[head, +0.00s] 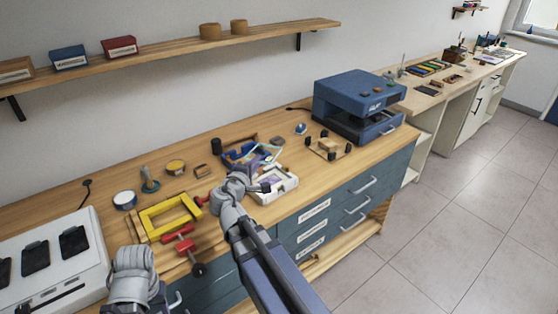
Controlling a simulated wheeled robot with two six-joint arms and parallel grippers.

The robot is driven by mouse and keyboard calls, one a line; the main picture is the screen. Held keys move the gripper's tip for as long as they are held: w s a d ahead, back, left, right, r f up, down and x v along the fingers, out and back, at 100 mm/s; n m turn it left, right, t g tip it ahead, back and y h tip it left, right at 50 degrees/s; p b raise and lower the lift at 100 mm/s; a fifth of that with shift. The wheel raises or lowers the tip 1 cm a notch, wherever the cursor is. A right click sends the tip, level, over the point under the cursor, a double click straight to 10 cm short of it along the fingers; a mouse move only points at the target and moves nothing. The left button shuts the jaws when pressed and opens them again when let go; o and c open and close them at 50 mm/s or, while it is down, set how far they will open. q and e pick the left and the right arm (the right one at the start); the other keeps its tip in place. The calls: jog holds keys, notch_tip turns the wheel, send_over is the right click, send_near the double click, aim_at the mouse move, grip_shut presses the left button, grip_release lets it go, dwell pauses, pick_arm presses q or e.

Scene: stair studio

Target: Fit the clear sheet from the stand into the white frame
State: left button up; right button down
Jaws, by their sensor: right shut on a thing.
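The white frame (285,190) lies on the wooden workbench near its front edge, just left of the centre of the head view. My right gripper (263,187) is over its left part, shut on what appears to be the clear sheet, whose outline is too faint to make out. I cannot tell whether the sheet touches the frame. The stand (328,148), a small wooden base with black posts, is to the right, with no sheet visible on it. My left gripper (136,250) is at the lower left; its fingers cannot be made out.
A blue bin (238,158) with tools stands behind the frame. A blue machine (358,103) is at the back right. A yellow frame (168,218) and a red clamp (185,243) lie to the left. Bare bench lies between the white frame and the stand.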

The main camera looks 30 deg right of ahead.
jog(key=w+d+f+m+g+h+b, duration=0.1)
jog(key=w+f+m+g+h+b, duration=0.2)
jog(key=w+m+g+h+b, duration=0.2)
jog(key=w+m+g+b, duration=0.1)
jog(key=g+b, duration=0.1)
jog(key=g, duration=0.1)
jog(key=shift+d+f+m+h, duration=0.15)
jog(key=shift+d+m+h, duration=0.1)
jog(key=shift+m+h, duration=0.05)
jog(key=shift+f+b, duration=0.15)
jog(key=shift+b, duration=0.25)
notch_tip(320, 180, down, 9)
jog(key=b, duration=0.8)
jog(key=shift+s+b, duration=0.15)
jog(key=shift+b, duration=0.2)
jog(key=shift+w+a, duration=0.1)
jog(key=shift+w, duration=0.1)
jog(key=c, duration=0.9)
grip_release()
